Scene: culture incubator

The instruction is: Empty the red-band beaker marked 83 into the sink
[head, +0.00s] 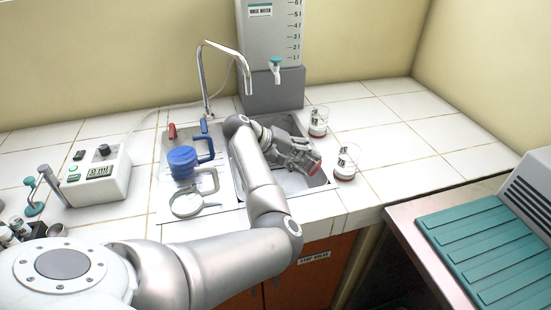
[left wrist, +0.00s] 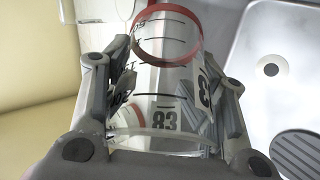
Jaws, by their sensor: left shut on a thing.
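The beaker marked 83 (left wrist: 165,95) is clear glass with a red band around one end and black marks. My left gripper (left wrist: 165,110) is shut on it, with fingers on both sides in the left wrist view. In the head view my left gripper (head: 300,158) is over the right part of the sink (head: 236,172). The beaker's red-banded end (head: 315,168) sticks out there, and the beaker looks tipped well over on its side. I cannot tell whether liquid is in it. My right gripper is not in view.
Two other red-banded beakers, one farther back (head: 318,120) and one nearer (head: 347,160), stand on the tiles right of the sink. A blue jug (head: 184,162) is left of the basin.

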